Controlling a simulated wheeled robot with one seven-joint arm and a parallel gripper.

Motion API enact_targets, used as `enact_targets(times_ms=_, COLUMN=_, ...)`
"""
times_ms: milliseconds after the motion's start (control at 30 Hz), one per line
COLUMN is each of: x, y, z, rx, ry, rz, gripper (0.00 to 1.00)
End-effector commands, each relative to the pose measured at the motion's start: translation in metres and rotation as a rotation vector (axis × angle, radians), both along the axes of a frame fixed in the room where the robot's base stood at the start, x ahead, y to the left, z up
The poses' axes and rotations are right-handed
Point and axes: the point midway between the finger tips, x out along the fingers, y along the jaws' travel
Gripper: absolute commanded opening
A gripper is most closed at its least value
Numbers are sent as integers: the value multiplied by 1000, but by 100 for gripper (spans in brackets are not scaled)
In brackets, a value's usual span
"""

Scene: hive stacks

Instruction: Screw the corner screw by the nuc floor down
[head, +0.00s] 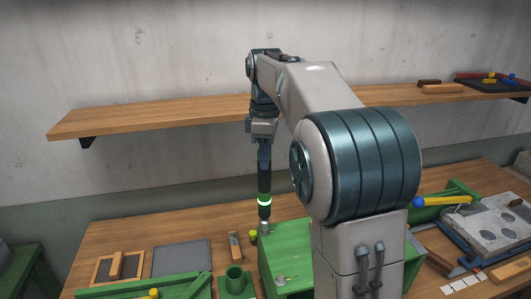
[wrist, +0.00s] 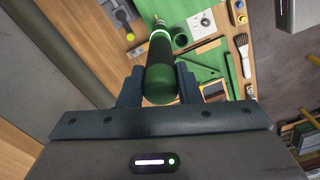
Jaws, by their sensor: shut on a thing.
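My gripper (head: 264,143) is shut on a black and green powered screwdriver (head: 264,180) with a lit green ring. The screwdriver hangs upright, tip down, over the far left corner of a green wooden box or floor (head: 290,242). Its tip is at or just above that corner; I cannot tell whether it touches a screw, as the tip covers the spot. A silver screw-like piece (head: 281,280) shows nearer on the green top. In the wrist view the screwdriver's dark green handle end (wrist: 161,85) sits between both fingers (wrist: 160,92).
A green cup (head: 235,278), a small wooden-handled tool (head: 234,243), a grey mat (head: 182,257) and a wood-framed tray (head: 118,267) lie left on the bench. A wooden shelf (head: 170,120) crosses behind my arm. A grey slab (head: 490,228) and a yellow-handled tool (head: 445,200) are right.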

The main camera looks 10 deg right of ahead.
Motion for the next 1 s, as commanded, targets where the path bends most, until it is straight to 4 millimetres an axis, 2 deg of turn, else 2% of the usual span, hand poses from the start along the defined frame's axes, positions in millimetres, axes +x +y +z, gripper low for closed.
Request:
enact_targets(times_ms=600, x=0, y=0, z=-3, rx=1, ry=-1, rz=0, gripper=0)
enact_targets(times_ms=1000, x=0, y=0, z=-12, rx=0, ry=-1, rz=0, gripper=0)
